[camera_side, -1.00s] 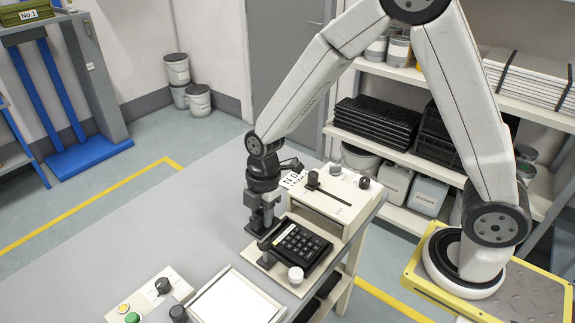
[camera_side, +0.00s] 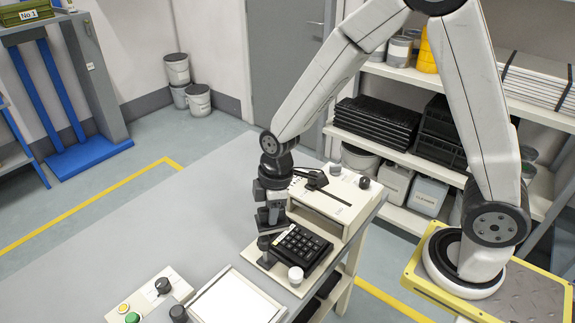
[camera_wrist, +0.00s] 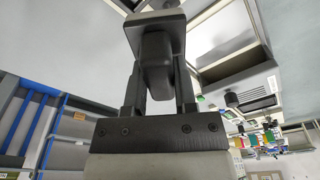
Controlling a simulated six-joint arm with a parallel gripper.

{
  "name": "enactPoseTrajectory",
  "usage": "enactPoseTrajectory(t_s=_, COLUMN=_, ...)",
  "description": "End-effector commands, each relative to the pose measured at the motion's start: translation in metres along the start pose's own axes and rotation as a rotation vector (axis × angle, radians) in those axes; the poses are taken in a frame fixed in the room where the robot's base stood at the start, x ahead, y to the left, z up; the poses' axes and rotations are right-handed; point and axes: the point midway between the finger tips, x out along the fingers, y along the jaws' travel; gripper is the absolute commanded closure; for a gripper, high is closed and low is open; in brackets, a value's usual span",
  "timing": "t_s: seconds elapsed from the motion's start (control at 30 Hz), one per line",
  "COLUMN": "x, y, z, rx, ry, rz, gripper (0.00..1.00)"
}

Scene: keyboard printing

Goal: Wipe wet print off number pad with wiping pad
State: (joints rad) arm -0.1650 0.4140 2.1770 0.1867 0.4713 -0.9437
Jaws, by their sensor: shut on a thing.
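The number pad (camera_side: 302,247) is black with small light marks on its keys and lies on a pale fixture. At this size I cannot tell whether print on it is wet. My gripper (camera_wrist: 158,92) is shut on the dark block-shaped handle (camera_wrist: 156,62) of what looks like the wiping pad, with a flat dark plate (camera_wrist: 155,20) at its far end. In the side view my gripper (camera_side: 270,208) is at the number pad's upper left edge. Whether the wiping pad touches the keys is hidden.
A pale printing unit (camera_side: 333,198) with a slot and knobs stands behind the number pad. A white knob (camera_side: 295,274) is at its front. A white-topped tray (camera_side: 238,300) and a button box (camera_side: 150,292) are in front. The grey table (camera_side: 165,235) is clear at left.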

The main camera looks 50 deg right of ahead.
Motion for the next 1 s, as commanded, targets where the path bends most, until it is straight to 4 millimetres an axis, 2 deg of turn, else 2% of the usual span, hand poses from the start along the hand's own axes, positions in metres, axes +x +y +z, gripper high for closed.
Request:
enactPoseTrajectory(t_s=0.7, x=-0.009, y=-0.001, z=0.021, rx=0.659, ry=-0.001, rz=0.080, gripper=1.00)
enactPoseTrajectory(t_s=1.0, x=-0.012, y=-0.002, z=0.026, rx=0.870, ry=0.000, rz=0.105, gripper=1.00)
